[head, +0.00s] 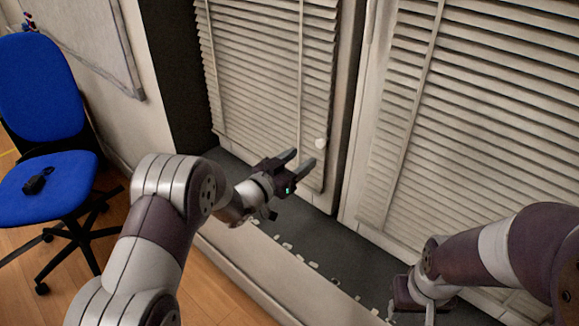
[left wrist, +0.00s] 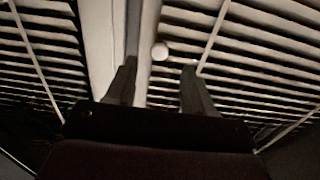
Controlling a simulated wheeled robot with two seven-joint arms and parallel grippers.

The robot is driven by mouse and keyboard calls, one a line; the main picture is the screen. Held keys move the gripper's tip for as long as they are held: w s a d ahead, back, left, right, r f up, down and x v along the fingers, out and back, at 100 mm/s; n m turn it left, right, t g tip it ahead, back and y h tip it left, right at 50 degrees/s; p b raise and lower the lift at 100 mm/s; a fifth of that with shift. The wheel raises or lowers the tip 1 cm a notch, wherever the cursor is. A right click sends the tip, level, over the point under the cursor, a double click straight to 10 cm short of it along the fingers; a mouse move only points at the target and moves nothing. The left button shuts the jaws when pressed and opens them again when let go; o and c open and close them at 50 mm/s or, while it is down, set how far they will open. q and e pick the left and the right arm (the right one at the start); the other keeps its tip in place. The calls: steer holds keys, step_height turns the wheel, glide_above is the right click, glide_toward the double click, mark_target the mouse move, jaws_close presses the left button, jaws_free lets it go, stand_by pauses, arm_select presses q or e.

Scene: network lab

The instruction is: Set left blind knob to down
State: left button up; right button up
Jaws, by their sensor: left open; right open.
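The left blind (head: 265,70) has pale slats. Its knob (head: 320,143) is small, round and white, at the blind's right edge near the window frame. My left gripper (head: 301,158) is open and empty, with its fingertips just below and left of the knob in the head view. In the left wrist view the knob (left wrist: 160,50) shows between and slightly beyond the two open fingertips (left wrist: 159,65). I see no contact. My right gripper (head: 403,292) is low at the bottom right, partly hidden by its own arm, and holds nothing that I can see.
A second blind (head: 480,110) covers the window to the right. A dark sill (head: 335,240) runs below the windows, with small pale pieces along its edge. A blue chair (head: 45,185) with a small black object on its seat stands at the left.

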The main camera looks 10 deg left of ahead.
arm_select(q)
steer(key=v, duration=0.3)
steer(key=shift+s+a, duration=0.2)
steer(key=shift+s, duration=0.15)
steer(key=s+a+f+n+g+y, duration=0.25)
steer(key=a+f+y, duration=0.3)
steer(key=f, duration=0.35)
steer(key=s+a+f+n+g+y, duration=0.1)
steer(key=s+a+f+g+y, duration=0.15)
steer(key=s, duration=0.35)
steer(key=s+a+f+n+g+y, duration=0.1)
steer(key=s+a+g+y, duration=0.15)
steer(key=s+g, duration=0.2)
steer(key=s+r+n+g, duration=0.1)
steer(key=s+r+g, duration=0.1)
steer(key=s, duration=0.6)
steer(key=s+r+n+g, duration=0.2)
steer(key=s+g, duration=0.1)
steer(key=s, duration=0.5)
step_height(320, 180, up, 15)
steer(key=t+p, duration=0.1)
steer(key=p, duration=1.2)
steer(key=shift+a+r+p, duration=0.15)
steer(key=shift+a+p, duration=0.15)
steer(key=shift+p, duration=0.05)
